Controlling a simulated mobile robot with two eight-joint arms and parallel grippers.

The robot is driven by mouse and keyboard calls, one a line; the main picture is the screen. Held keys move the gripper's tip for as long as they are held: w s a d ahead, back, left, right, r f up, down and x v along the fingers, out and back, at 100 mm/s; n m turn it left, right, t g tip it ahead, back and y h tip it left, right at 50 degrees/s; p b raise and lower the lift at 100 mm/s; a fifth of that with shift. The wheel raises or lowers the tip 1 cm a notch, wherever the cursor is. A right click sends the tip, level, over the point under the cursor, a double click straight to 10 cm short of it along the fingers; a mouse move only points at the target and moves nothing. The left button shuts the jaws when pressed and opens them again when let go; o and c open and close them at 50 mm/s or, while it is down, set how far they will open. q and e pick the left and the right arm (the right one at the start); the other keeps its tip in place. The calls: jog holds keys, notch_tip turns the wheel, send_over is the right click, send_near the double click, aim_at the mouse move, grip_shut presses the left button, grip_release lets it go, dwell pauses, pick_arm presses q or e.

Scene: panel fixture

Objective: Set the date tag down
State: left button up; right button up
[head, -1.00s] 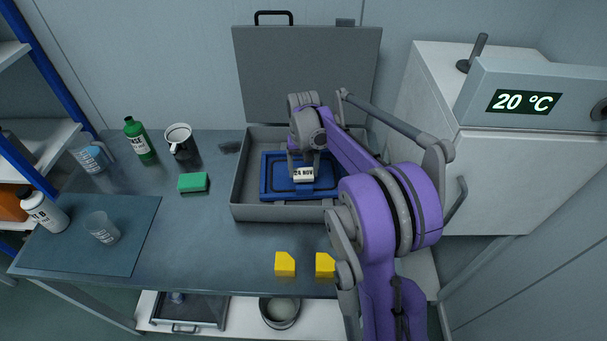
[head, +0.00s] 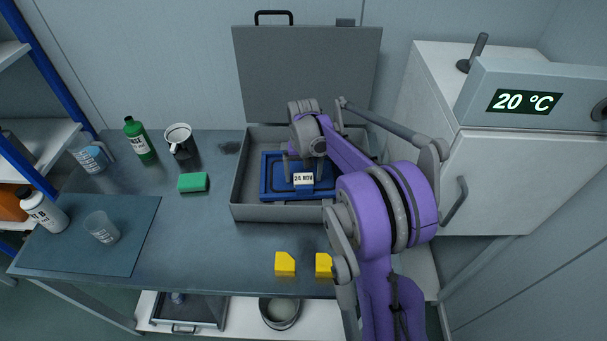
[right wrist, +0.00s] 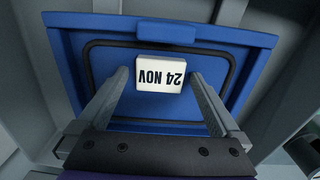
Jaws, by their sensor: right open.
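The date tag (head: 303,179) is a small white block reading "24 NOV". It lies on the blue panel (head: 270,190) inside the open grey case (head: 240,190). In the right wrist view the tag (right wrist: 160,72) appears upside down on the blue panel (right wrist: 80,60), near a raised blue bar. My right gripper (right wrist: 160,85) is open, its two fingers standing apart on either side of the tag with gaps between. In the head view the right gripper (head: 302,170) is over the panel, partly hidden by its own wrist. My left gripper is not in view.
A green sponge (head: 193,182), a dark mug (head: 181,141) and a green bottle (head: 139,139) stand left of the case. Two yellow blocks (head: 285,263) lie at the front edge. A white cabinet (head: 500,180) stands at the right.

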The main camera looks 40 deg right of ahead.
aim_at(303, 178)
notch_tip(303, 178, up, 12)
jog(key=s+a+f+n+t, duration=0.2)
jog(key=s+a+n+t, duration=0.15)
jog(key=s+a, duration=0.95)
jog(key=s+a+f+n, duration=0.1)
jog(key=s+a+f, duration=0.1)
jog(key=s, duration=0.1)
jog(key=s+a+f+n+t, duration=0.1)
jog(key=s+a+f, duration=0.1)
jog(key=a, duration=0.1)
jog(key=s+a+f+n, duration=0.1)
jog(key=s+a+f, duration=0.1)
jog(key=s+a, duration=0.1)
jog(key=shift+s+a+f+t+p, duration=0.2)
jog(key=shift+s+a+t+p, duration=0.1)
jog(key=shift+t+p, duration=0.1)
jog(key=shift+s+f+n, duration=0.15)
jog(key=shift+f+n, duration=0.05)
jog(key=shift+n, duration=0.05)
